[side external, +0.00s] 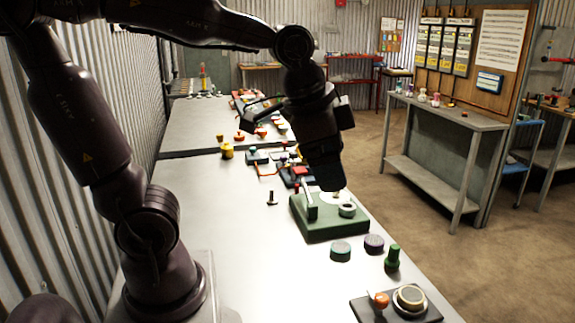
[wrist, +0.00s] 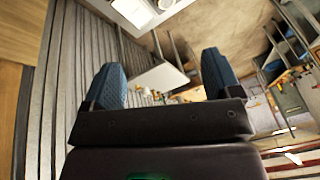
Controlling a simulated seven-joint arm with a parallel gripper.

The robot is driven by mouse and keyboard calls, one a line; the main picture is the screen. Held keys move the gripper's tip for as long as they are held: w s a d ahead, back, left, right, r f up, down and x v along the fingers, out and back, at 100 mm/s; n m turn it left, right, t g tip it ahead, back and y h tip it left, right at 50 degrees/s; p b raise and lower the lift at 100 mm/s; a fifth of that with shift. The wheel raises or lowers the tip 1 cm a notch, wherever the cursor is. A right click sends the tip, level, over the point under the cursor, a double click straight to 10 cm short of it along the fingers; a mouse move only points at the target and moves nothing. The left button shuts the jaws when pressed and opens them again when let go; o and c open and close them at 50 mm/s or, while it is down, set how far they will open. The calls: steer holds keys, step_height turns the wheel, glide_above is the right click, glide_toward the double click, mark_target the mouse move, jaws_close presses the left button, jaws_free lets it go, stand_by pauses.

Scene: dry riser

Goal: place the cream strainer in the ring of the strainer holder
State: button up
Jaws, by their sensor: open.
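The green-based stand (side external: 330,225) on the bench carries a grey upright and a pale ring (side external: 347,209); it looks like the strainer holder. My dark wrist partly hides its back. A round cream-topped piece (side external: 410,297) sits on a black plate at the front right and may be the cream strainer, though I cannot tell for sure. My gripper (wrist: 160,78) shows two blue fingers wide apart with nothing between them. It points out over the room, above the bench and apart from both pieces.
An orange knob (side external: 380,300) stands beside the cream-topped piece. A green peg (side external: 392,259), a green-topped disc (side external: 340,251) and a purple disc (side external: 374,243) lie in front of the stand. A small black piece (side external: 272,198) stands left. The bench's left front is clear.

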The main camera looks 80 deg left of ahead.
steer(key=s+n+t, duration=0.1)
steer(key=s+n, duration=0.3)
steer(key=s, duration=0.2)
steer(key=shift+s+f+h, duration=0.25)
steer(key=shift+h, duration=0.05)
steer(key=shift+d, duration=0.1)
stand_by(0.7)
